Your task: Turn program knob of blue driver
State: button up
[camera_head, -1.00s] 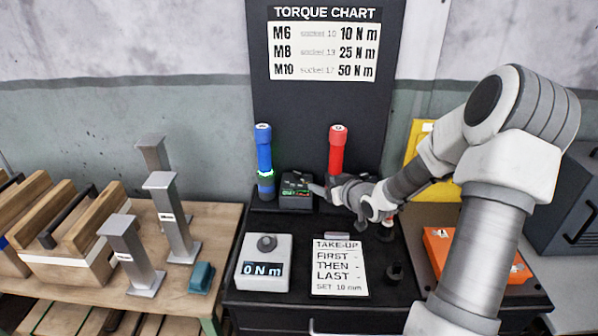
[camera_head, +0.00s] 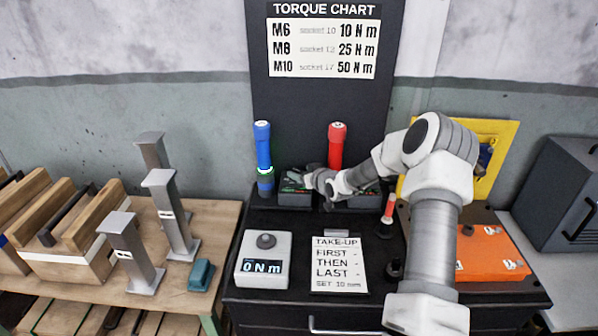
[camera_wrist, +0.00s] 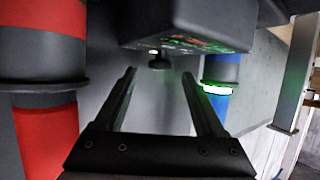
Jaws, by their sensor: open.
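The blue driver (camera_head: 263,148) stands upright in its holder on the black bench, with a green-lit ring low on it; it also shows in the wrist view (camera_wrist: 222,70), right of my fingers. Beside it is a dark control box (camera_head: 295,199) with small green markings. In the wrist view this box (camera_wrist: 205,22) fills the top, and a small dark knob (camera_wrist: 159,63) sticks out of it. My gripper (camera_wrist: 160,73) is open and empty, with the knob appearing between its fingertips; contact cannot be told. In the head view my gripper (camera_head: 296,178) is at the box and hides part of it.
The red driver (camera_head: 337,145) stands close on the right; it fills the wrist view's left side (camera_wrist: 45,130). A grey torque meter (camera_head: 264,245) reading 0 N m and a take-up card (camera_head: 338,278) lie in front. An orange case (camera_head: 480,255) is at the right.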

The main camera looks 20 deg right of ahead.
jog(key=shift+x, duration=1.2)
grip_shut()
